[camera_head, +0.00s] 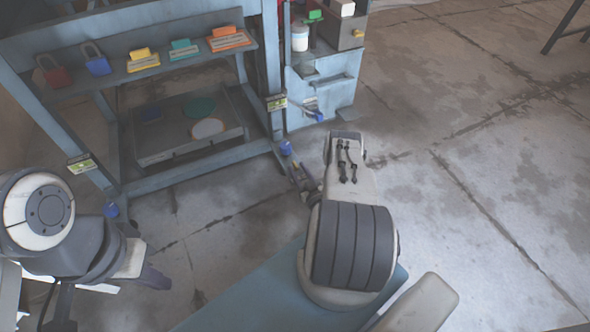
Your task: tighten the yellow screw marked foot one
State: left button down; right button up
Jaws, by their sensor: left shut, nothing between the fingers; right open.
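The blue-grey frame stands on blue feet. One blue foot (286,148) is at its front right corner, another blue foot (112,211) at its front left corner. Yellow-green tags sit above them, one at the right leg (277,103) and one at the left leg (81,164). Their markings are too small to read, and I cannot make out which screw is foot one. My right gripper (298,176) is open, close beside the front right foot; contact is unclear and my arm hides part of it. My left gripper (154,277) is shut and empty, low at the left.
The frame's shelf holds a red padlock (54,76), a blue padlock (97,65) and several coloured tags. A lower tray (160,155) holds flat discs. A blue cabinet (338,95) stands behind the right foot.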

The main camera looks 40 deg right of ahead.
jog(key=shift+b+x, duration=0.4)
jog(key=shift+x, duration=0.85)
grip_shut()
